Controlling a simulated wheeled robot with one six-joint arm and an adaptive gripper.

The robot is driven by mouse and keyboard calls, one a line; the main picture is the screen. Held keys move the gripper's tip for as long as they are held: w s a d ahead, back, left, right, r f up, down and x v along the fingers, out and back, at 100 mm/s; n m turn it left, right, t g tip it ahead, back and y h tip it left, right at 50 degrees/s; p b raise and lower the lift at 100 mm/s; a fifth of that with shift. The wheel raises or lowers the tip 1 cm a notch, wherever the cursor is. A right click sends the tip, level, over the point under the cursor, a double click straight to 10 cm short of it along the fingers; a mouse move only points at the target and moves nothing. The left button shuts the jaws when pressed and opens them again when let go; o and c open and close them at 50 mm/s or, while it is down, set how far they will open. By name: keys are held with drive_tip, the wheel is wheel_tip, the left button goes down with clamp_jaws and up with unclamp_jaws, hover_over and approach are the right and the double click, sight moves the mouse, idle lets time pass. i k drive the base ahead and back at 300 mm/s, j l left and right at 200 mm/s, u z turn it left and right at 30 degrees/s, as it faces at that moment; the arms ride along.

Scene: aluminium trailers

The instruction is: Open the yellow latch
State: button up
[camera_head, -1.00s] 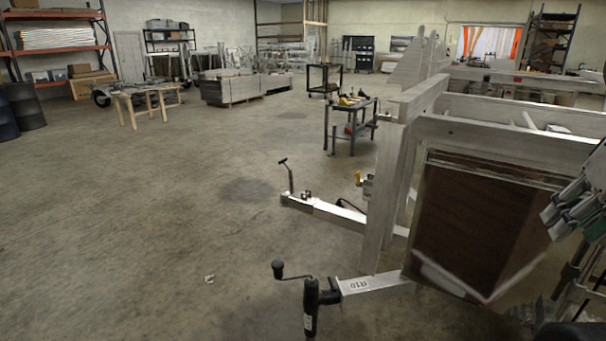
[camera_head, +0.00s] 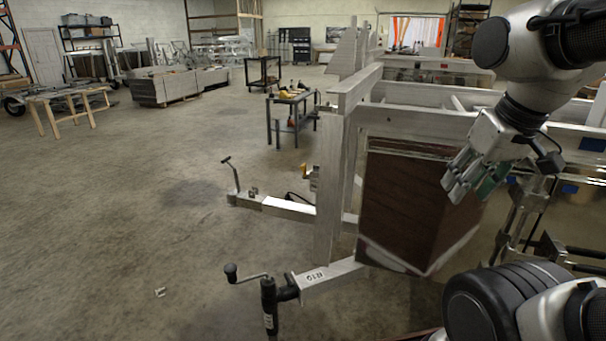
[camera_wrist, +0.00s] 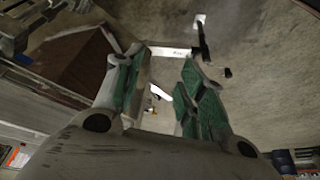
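A small yellow part (camera_head: 304,170), which looks like the yellow latch, shows beside the upright post of the aluminium trailer (camera_head: 331,190) in the head view. A tiny yellowish spot (camera_wrist: 155,97) shows between the fingers in the wrist view; I cannot tell if it is the same part. My gripper (camera_head: 463,187) hangs in front of the trailer's brown panel (camera_head: 400,205), to the right of the latch and apart from it. In the wrist view my gripper (camera_wrist: 163,60) has its green-padded fingers spread, with nothing held between them.
A trailer tongue with a black crank jack (camera_head: 268,305) reaches out at the front. A second tongue (camera_head: 288,207) lies behind it. A work table (camera_head: 292,108) with tools stands farther back.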

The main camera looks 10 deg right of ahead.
sight(303, 168)
drive_tip(key=i+j+u, duration=0.15)
drive_tip(key=i+j, duration=0.85)
